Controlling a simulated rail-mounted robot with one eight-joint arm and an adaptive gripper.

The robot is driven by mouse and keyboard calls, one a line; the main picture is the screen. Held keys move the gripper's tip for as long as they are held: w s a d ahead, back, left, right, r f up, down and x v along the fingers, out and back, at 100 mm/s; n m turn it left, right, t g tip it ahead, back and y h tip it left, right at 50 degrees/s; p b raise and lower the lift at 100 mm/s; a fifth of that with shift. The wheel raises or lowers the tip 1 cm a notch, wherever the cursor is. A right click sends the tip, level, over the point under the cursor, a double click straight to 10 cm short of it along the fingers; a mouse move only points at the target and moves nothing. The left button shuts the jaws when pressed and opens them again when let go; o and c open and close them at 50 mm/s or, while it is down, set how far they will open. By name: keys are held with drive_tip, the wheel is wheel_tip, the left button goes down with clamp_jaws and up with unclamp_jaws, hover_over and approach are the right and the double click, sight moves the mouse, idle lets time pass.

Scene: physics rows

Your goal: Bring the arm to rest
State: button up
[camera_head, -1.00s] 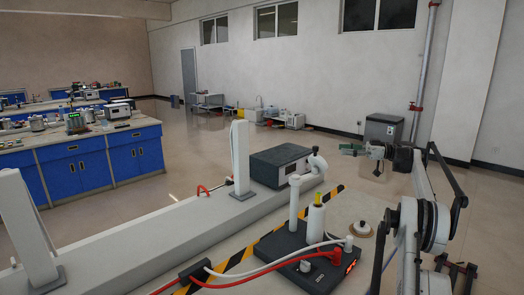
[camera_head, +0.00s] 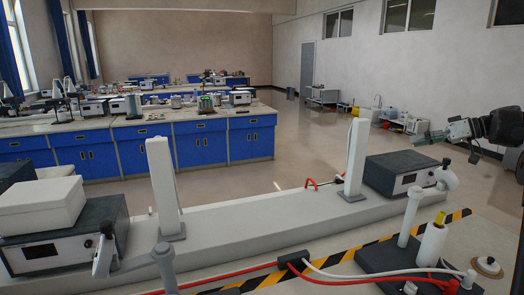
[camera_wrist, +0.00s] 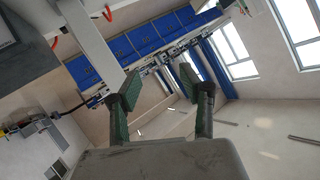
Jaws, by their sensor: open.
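My gripper (camera_head: 432,137) shows at the right edge of the head view, held in the air and pointing left. Most of my arm is outside the head view.
A long white beam (camera_head: 260,228) with two white posts crosses the foreground. Dark instrument boxes (camera_head: 405,172) stand at its ends. A black base (camera_head: 395,262) with red and white cables is at lower right. Blue lab benches (camera_head: 200,145) stand behind, with open floor between.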

drive_tip(key=s+a+m+g+h, duration=0.1)
drive_tip(key=s+a+h, duration=0.1)
drive_tip(key=s+a, duration=0.45)
drive_tip(key=s+a+m+h, duration=0.15)
drive_tip(key=s+a, duration=0.25)
drive_tip(key=a, duration=0.6)
drive_tip(key=s+a+m+g+h, duration=0.1)
drive_tip(key=s+a+h, duration=0.1)
drive_tip(key=s+a, duration=0.45)
drive_tip(key=s+a+f+h, duration=0.1)
drive_tip(key=s+a+f, duration=0.2)
drive_tip(key=s+f, duration=0.2)
drive_tip(key=s+a+f+m+t+h, duration=0.1)
drive_tip(key=s+a+f, duration=0.3)
drive_tip(key=s, duration=0.8)
drive_tip(key=s+a+f+m+h, duration=0.1)
drive_tip(key=s+a+f+h, duration=0.2)
drive_tip(key=s+f, duration=0.5)
drive_tip(key=shift+s+a, duration=0.15)
drive_tip(key=shift+a, duration=0.1)
